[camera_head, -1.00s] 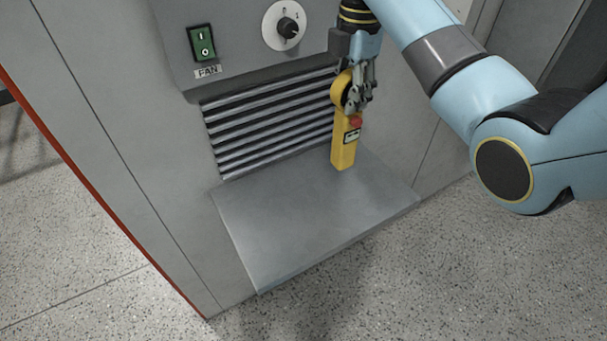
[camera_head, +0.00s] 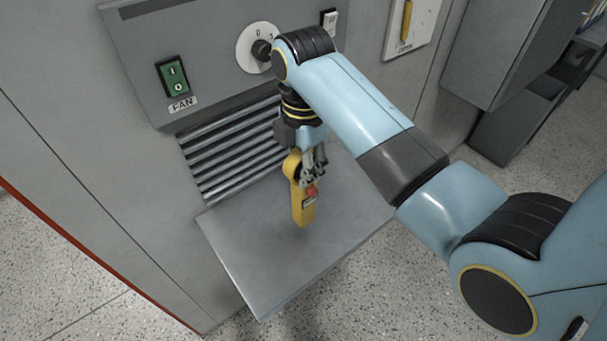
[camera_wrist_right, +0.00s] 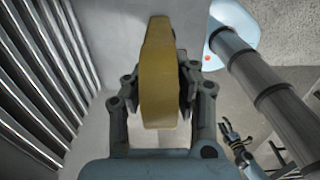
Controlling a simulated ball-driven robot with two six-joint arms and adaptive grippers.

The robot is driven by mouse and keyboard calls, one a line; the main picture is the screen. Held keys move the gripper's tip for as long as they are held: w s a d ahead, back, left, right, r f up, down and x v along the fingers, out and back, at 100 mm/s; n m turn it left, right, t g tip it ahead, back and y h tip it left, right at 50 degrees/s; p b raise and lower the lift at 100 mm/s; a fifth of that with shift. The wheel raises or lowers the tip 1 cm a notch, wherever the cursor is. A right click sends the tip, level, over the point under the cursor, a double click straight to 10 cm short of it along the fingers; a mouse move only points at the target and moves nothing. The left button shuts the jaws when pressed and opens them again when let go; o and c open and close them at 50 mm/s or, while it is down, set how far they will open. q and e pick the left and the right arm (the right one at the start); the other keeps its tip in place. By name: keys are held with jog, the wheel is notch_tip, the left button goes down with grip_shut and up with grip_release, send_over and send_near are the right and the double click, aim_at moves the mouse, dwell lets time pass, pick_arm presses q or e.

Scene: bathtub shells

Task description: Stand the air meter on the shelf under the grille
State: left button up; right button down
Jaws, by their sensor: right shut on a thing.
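The air meter (camera_head: 299,209) is a yellow handheld box with a red button and a small display. My right gripper (camera_head: 312,172) is shut on its upper part and holds it roughly upright over the shelf. In the right wrist view, the meter (camera_wrist_right: 159,85) sits between the two fingers. The grey shelf (camera_head: 250,262) is bare, below the slatted grille (camera_head: 225,155). I cannot tell whether the meter's lower end touches the shelf. A small gripper at the right of the wrist view, seemingly my left one (camera_wrist_right: 232,138), is too small to read.
Above the grille is a panel with a green fan switch (camera_head: 172,76) and a round dial (camera_head: 258,48), partly behind my right arm. A plate with a yellow handle (camera_head: 407,22) is at upper right. The shelf's front and left areas are free.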

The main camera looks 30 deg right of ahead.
notch_tip(320, 180, down, 4)
jog(key=shift+r+p, duration=0.2)
jog(key=shift+p, duration=0.1)
jog(key=shift+f, duration=0.15)
jog(key=c, duration=1.1)
grip_release()
jog(key=shift+f, duration=0.15)
notch_tip(320, 180, up, 12)
jog(key=shift+r+b, duration=0.15)
jog(key=shift+b, duration=0.4)
